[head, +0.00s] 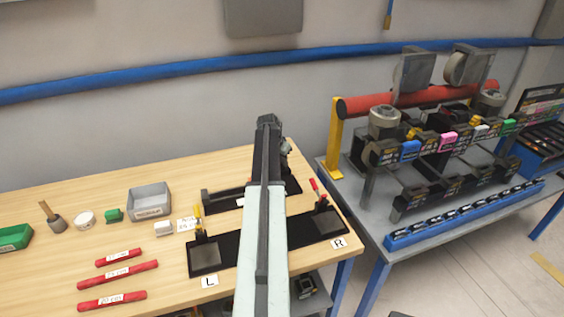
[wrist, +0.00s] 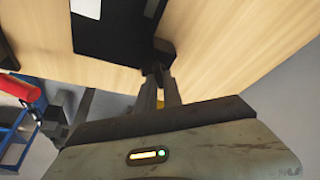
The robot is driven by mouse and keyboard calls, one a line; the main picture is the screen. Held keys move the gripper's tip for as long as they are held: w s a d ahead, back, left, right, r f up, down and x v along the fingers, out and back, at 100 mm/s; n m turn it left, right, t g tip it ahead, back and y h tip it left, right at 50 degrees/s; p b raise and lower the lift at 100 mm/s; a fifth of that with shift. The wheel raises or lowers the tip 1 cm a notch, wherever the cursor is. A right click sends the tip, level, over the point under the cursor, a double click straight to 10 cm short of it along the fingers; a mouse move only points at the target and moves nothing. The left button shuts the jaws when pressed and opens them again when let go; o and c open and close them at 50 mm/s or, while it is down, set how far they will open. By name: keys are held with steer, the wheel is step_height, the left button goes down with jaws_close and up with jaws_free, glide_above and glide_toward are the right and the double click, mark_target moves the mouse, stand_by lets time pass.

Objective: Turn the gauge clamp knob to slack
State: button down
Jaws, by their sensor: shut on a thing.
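The gauge clamp knob looks like a small dark block (wrist: 164,49) at the end of a black plate (wrist: 112,30) in the wrist view. My gripper (wrist: 160,70) has its two fingers closed together on this knob. Which way the knob is turned cannot be made out. In the head view the long black gauge (head: 222,201) lies at the back of the wooden table, partly behind my arm. The knob and my fingertips are hidden there by my arm.
A black fixture with plates marked L (head: 207,259) and R (head: 322,224) lies in front, under my arm. Red tubes (head: 112,300), a grey bin (head: 149,200) and a mallet (head: 55,219) are to the left. A grey bench with a red roller (head: 365,104) stands right.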

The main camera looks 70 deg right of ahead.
steer(key=n+t, duration=0.1)
steer(key=n, duration=0.1)
steer(key=n+t, duration=0.1)
steer(key=n, duration=0.4)
steer(key=shift+s+t, duration=0.25)
steer(key=shift+t, duration=0.15)
steer(key=n+t, duration=0.1)
steer(key=n, duration=0.2)
steer(key=n+t+y, duration=0.1)
steer(key=n, duration=0.2)
steer(key=shift+s+d+n+y, duration=0.2)
steer(key=shift+n+y, duration=0.1)
steer(key=shift+n, duration=0.1)
steer(key=n+y, duration=0.1)
steer(key=n, duration=0.2)
steer(key=n+y, duration=0.1)
steer(key=n, duration=0.2)
steer(key=shift+d+t, duration=0.2)
steer(key=shift+t, duration=0.2)
steer(key=n+y, duration=0.1)
steer(key=n, duration=0.2)
steer(key=n+y, duration=0.1)
steer(key=n, duration=0.2)
steer(key=shift+n+g+y, duration=0.3)
steer(key=c, duration=1.5)
jaws_free()
steer(key=shift+d+r, duration=0.1)
